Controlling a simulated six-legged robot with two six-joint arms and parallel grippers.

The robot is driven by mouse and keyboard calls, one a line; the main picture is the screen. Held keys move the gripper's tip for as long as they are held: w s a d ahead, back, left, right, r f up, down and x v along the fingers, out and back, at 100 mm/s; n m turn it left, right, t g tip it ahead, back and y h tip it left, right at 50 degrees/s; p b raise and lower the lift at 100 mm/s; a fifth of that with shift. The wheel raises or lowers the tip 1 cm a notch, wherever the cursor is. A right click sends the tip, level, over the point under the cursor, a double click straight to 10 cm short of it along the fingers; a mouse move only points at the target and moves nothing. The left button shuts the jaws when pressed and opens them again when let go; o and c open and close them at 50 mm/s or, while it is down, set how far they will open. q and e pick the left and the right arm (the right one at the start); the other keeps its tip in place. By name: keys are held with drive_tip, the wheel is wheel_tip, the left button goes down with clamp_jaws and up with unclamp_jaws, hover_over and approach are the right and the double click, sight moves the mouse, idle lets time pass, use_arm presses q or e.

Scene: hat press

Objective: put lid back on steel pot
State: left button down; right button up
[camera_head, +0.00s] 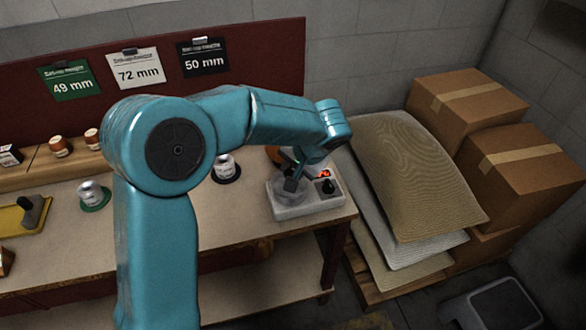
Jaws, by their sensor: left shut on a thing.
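My left gripper (294,183) reaches down from above at the right end of the bench. It is shut on what looks like the knob of a round, pale grey lid (287,196). The lid is at the steel pot's place on a white unit with a lit red display (307,205). The pot itself is hard to make out beneath it, and I cannot tell whether the lid touches its rim. My right gripper is not in view.
Silver cans stand on a green disc (91,194) and a dark disc (225,168). An orange object (273,154) is behind my gripper. A yellow tray (14,221) lies at left. Sacks (405,170) and boxes (465,105) stand right of the bench.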

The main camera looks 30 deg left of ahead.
use_arm(q)
drive_tip(key=shift+f, duration=0.1)
drive_tip(key=shift+f+b, duration=0.4)
drive_tip(key=shift+b, duration=0.05)
drive_tip(key=c, duration=0.9)
unclamp_jaws()
drive_tip(key=shift+r, duration=0.1)
